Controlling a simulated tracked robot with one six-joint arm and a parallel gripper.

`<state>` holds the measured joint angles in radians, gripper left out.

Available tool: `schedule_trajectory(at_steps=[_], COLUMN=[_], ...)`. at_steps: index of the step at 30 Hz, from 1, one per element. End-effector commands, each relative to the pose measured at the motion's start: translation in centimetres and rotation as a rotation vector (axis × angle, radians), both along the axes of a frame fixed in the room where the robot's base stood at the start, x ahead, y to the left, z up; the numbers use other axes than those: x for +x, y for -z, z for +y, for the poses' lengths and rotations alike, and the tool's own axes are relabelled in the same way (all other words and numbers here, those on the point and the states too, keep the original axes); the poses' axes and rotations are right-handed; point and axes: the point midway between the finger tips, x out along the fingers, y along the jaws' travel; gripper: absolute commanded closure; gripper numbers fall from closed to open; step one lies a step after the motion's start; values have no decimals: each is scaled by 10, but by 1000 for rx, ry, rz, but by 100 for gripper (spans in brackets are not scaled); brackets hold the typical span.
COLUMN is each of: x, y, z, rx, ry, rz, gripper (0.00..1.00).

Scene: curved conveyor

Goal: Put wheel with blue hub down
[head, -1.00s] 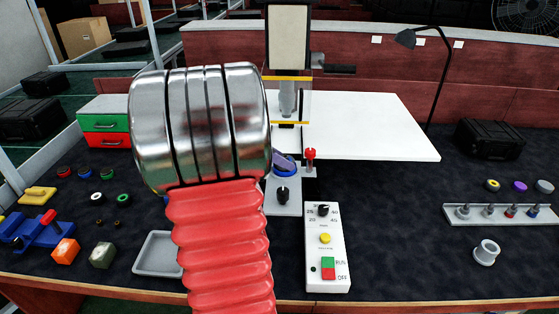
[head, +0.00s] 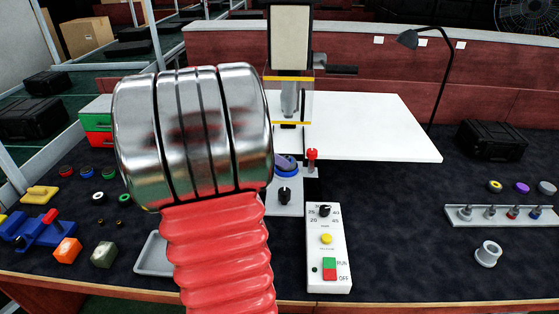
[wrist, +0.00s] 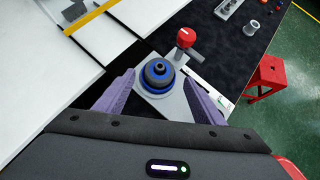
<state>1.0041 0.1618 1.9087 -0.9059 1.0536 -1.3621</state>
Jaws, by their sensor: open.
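A round dark wheel with blue (wrist: 158,74) sits on the grey plate of a press-like station, between my fingers in the wrist view. Its blue part also shows in the head view (head: 286,171), partly covered by a purple finger. My gripper (wrist: 160,79) has two purple fingers spread apart, one on each side of the wheel, with a visible gap. Whether the wheel is seated flat on the part below it cannot be told. In the head view my arm hides much of the area left of the station.
A red-knobbed lever (wrist: 186,38) stands close beside the wheel. A control box (head: 327,250) with buttons lies in front. The press column (head: 289,45) rises behind. A grey tray (head: 152,255) is at the left; a peg rack (head: 500,215) is at the right.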

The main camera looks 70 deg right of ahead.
Motion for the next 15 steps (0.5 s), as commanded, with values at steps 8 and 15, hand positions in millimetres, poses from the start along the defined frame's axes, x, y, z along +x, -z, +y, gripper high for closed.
schedule_trajectory(at_steps=[8, 15], x=[25, 36], y=[-35, -52], z=[25, 37], rx=[-4, -3], ry=[-3, -1], rz=[-2, -1], gripper=[37, 37])
